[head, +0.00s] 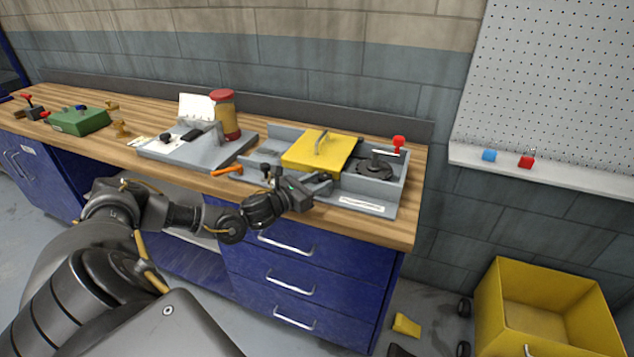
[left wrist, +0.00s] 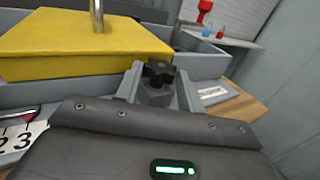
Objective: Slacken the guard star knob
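The black star knob (left wrist: 158,72) sits on a grey mount below the right front corner of the yellow guard (left wrist: 80,42) in the left wrist view. My left gripper (left wrist: 160,84) has its two grey fingers apart, one on each side of the knob. A gap seems to show beside the knob; contact is not clear. In the head view my left gripper (head: 316,183) is at the machine's front, just below the yellow guard (head: 318,152), and largely hides the knob. My right gripper is not in view.
A red knob (head: 398,143) stands at the machine's right rear, near a dark round part (head: 375,170). An orange-handled tool (head: 227,171) lies left of the machine. A grey fixture (head: 190,150) and green box (head: 80,120) stand further left. A yellow bin (head: 545,300) is on the floor.

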